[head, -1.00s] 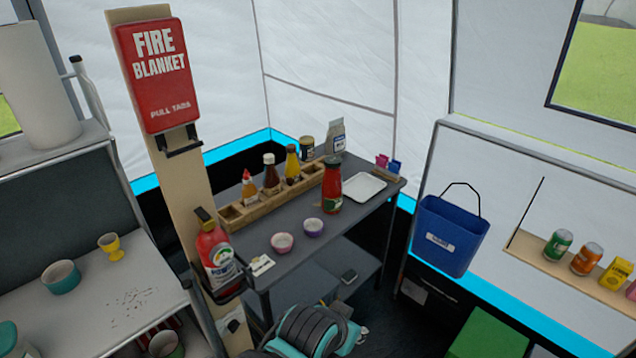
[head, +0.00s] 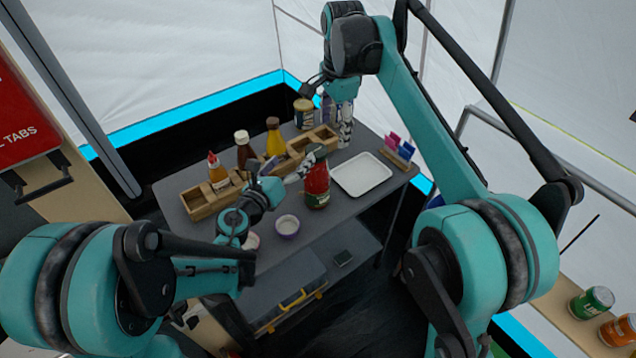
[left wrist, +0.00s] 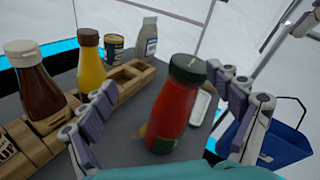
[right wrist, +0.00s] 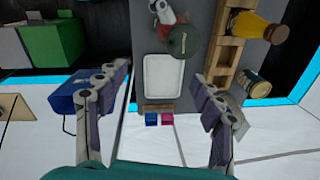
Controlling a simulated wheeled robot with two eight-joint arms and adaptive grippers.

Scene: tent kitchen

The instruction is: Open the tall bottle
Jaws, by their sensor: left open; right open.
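The tall bottle (head: 317,188) is red with a dark green cap and stands on the grey table. In the left wrist view the bottle (left wrist: 172,118) shows between the two fingers of my left gripper (left wrist: 168,108); whether they touch it, I cannot tell. My right gripper (head: 338,125) is open and empty, pointing down over the table's back edge. In the right wrist view the dark green cap (right wrist: 183,41) lies beyond its fingers (right wrist: 164,105).
A wooden rack (head: 207,202) with several sauce bottles stands behind and left of the bottle. A white tray (head: 362,174) lies right of it. A purple bowl (head: 287,227) is in front. A tin (head: 304,113) stands at the back; a carton (left wrist: 148,38) is near it.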

